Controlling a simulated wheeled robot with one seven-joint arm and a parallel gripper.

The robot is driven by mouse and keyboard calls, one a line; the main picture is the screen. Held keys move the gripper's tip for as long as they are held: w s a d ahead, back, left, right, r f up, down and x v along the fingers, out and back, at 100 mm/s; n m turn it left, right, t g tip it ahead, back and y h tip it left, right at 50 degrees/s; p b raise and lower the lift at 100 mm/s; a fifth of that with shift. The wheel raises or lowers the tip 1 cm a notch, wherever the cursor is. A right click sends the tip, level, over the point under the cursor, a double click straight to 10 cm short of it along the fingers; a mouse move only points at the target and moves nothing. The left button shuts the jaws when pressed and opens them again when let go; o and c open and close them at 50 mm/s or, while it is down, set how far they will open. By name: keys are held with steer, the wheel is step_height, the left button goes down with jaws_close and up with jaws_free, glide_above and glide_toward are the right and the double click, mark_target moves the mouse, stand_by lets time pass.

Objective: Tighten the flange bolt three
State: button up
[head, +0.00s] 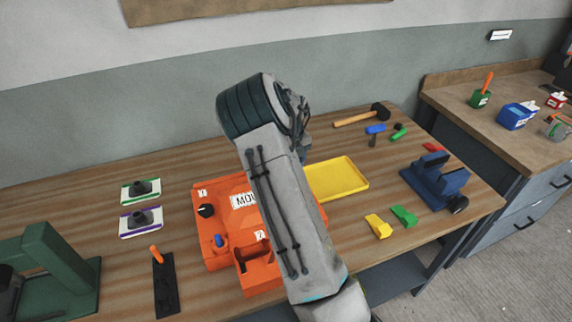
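An orange mould (214,186) with a white label starting "MOU" stands on the wooden bench, partly covered by my arm. Near its upper left corner are a small white tag that seems to read 1 and a black knob-like bolt (205,210). A blue-topped piece (219,241) stands near its left front. Another small white tag (261,235), which may read 2, is beside my arm. I cannot make out a bolt marked three; part of the mould is hidden behind my arm. My gripper is not visible; my arm rises over the mould and bends at the top.
A yellow tray (345,178) lies right of the mould, with yellow (378,226) and green blocks (403,216) in front. A blue vise (436,182), a mallet (362,117) and small tools are further right. A black holder (166,285) and green machine (62,265) stand left.

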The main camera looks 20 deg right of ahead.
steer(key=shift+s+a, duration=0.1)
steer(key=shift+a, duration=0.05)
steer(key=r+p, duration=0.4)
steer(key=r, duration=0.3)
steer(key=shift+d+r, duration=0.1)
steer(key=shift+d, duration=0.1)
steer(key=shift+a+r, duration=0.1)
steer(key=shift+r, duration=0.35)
